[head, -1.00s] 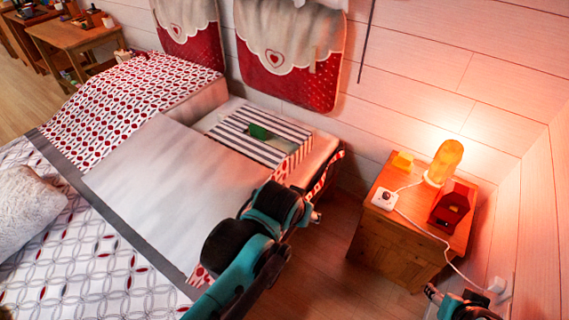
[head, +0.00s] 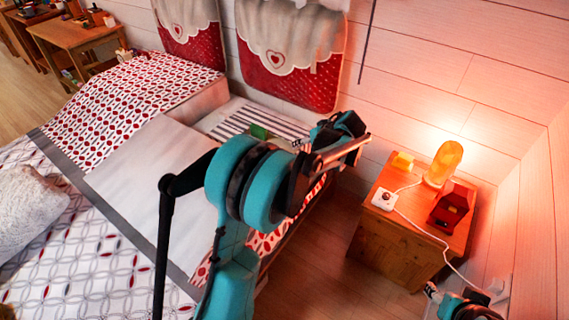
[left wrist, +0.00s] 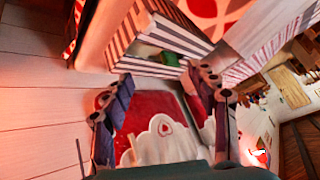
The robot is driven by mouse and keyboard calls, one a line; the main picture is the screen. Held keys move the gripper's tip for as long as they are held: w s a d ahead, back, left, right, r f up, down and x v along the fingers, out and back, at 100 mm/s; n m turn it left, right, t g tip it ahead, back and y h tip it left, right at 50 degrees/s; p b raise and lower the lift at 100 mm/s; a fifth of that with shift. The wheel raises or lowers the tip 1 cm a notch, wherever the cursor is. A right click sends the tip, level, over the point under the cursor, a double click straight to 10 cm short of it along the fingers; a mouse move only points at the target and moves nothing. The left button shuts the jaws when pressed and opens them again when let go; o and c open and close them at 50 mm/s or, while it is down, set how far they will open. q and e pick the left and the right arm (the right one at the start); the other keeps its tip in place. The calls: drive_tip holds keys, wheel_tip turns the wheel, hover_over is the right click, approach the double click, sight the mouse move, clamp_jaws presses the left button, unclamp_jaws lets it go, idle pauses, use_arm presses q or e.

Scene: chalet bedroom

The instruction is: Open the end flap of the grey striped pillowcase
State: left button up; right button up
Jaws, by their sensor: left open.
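The grey striped pillowcase (head: 285,121) lies on the bed by the wall, partly hidden by my left arm in the head view. A small green thing (head: 259,131) shows at it. In the left wrist view the striped pillowcase (left wrist: 122,38) is just beyond the fingertips, with the green thing (left wrist: 170,57) at an opening-like gap. My left gripper (left wrist: 163,82) is open and empty, its two fingers spread apart near the striped edge; I see no clear contact. My right gripper (head: 433,291) shows only partly at the lower right of the head view, far from the pillowcase.
A wooden nightstand (head: 400,250) with a lit lamp (head: 444,163), a red box (head: 452,207) and a white corded device (head: 384,198) stands right of the bed. Red cushions (head: 290,80) hang on the wall behind. Floor is free between bed and nightstand.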

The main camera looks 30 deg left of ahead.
use_arm(q)
drive_tip(key=w+a+f+n+g+y, duration=0.2)
drive_tip(key=w+a+f+n+y, duration=0.15)
drive_tip(key=w+f, duration=0.6)
drive_tip(key=a+f+n, duration=0.1)
drive_tip(key=a+f, duration=0.2)
drive_tip(key=f, duration=0.2)
drive_tip(key=a+f+n+y+b, duration=0.1)
drive_tip(key=a+f+n, duration=0.1)
drive_tip(key=f, duration=0.3)
drive_tip(key=s+a+f+n+y, duration=0.1)
drive_tip(key=a+f+n, duration=0.1)
drive_tip(key=a+f, duration=0.2)
drive_tip(key=shift+a+f+g+y, duration=0.15)
drive_tip(key=shift+f+g+y, duration=0.1)
drive_tip(key=shift+f+g, duration=0.15)
drive_tip(key=shift+a+b, duration=0.3)
drive_tip(key=shift+a, duration=0.15)
drive_tip(key=shift+c, duration=0.3)
